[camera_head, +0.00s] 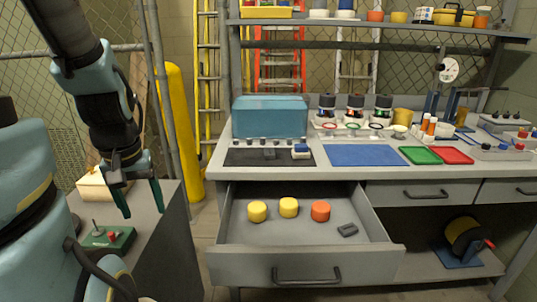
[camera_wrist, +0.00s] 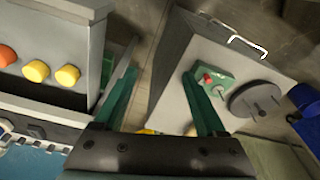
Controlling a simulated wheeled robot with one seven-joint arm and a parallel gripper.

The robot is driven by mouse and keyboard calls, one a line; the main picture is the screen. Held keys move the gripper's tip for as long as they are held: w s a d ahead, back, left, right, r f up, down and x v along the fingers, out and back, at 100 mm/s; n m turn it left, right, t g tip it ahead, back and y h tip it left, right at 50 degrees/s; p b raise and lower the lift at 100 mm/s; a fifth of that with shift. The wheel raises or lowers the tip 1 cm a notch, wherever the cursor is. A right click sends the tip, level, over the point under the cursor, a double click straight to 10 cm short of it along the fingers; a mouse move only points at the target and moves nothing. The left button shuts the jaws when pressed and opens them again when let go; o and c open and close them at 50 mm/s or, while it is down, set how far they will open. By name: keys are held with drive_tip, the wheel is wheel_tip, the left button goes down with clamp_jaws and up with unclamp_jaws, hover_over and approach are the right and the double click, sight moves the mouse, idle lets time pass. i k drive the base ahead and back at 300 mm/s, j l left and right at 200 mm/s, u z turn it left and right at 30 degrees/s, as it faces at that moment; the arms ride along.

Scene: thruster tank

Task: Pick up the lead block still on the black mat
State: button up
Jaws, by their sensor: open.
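The black mat (camera_head: 240,158) lies at the left of the workbench, in front of a blue tank. A small dark grey block (camera_head: 270,153), which looks like the lead block, sits near its middle. A blue and white item (camera_head: 301,151) is at the mat's right end. A similar dark block (camera_head: 347,230) lies in the open drawer, at its right.
The open drawer (camera_head: 304,270) juts out below the mat, holding two yellow pieces (camera_head: 289,207) and an orange one (camera_head: 320,211). The blue tank (camera_head: 270,117) stands behind the mat. A side cabinet (camera_wrist: 215,50) carries a green control box (camera_wrist: 212,87). A yellow post (camera_head: 181,130) stands left.

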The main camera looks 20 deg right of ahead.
sight(270, 153)
drive_tip(key=u, duration=0.3)
drive_tip(key=k+l+u, duration=0.1)
drive_tip(key=l+u, duration=0.15)
drive_tip(key=k+l+u, duration=0.2)
drive_tip(key=l, duration=0.15)
drive_tip(key=l+u, duration=0.25)
drive_tip(key=k+l+u, duration=0.1)
drive_tip(key=k+l, duration=0.3)
drive_tip(key=l, duration=0.25)
drive_tip(key=k+l+u, duration=0.1)
drive_tip(key=k+l, duration=0.3)
drive_tip(key=l, duration=0.25)
drive_tip(key=k+l, duration=0.45)
drive_tip(key=l, duration=0.15)
drive_tip(key=u, duration=0.05)
